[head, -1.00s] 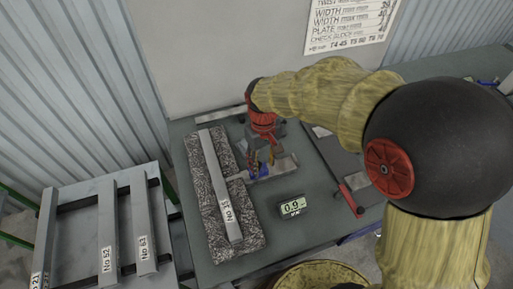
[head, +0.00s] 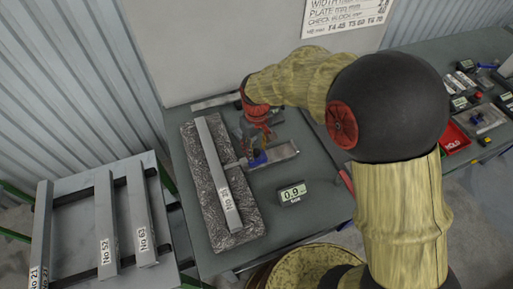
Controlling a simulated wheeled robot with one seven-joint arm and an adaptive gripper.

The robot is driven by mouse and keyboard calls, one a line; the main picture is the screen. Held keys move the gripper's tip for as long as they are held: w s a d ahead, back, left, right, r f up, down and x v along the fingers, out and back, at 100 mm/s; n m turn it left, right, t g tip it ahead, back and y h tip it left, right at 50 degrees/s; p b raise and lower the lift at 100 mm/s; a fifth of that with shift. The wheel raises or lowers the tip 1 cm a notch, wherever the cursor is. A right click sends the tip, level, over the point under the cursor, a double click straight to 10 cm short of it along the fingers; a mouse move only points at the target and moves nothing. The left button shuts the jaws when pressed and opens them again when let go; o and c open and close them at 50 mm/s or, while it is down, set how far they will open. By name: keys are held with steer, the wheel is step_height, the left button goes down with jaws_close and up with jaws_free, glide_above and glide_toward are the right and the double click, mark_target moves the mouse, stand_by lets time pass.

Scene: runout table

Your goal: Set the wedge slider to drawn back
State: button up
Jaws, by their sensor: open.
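A grey metal wedge gauge (head: 284,153) lies on the table, with its narrow left end at the long bar (head: 222,175) on the speckled granite plate (head: 240,228). A small blue piece (head: 257,159), which looks like the wedge slider, sits on the gauge near its left end. My gripper (head: 256,143) points down just behind and above the blue piece, with its fingers apart. I cannot tell whether a finger touches the blue piece. My wrist hides part of the space behind it.
A small display reading 0.9 (head: 292,193) stands in front of the gauge. A rack (head: 75,215) with several numbered bars is at left. A red-handled tool (head: 346,181) lies at right, partly behind my arm. A red tray (head: 453,138) is farther right.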

steer(key=c, duration=0.3)
jaws_close()
stand_by(0.6)
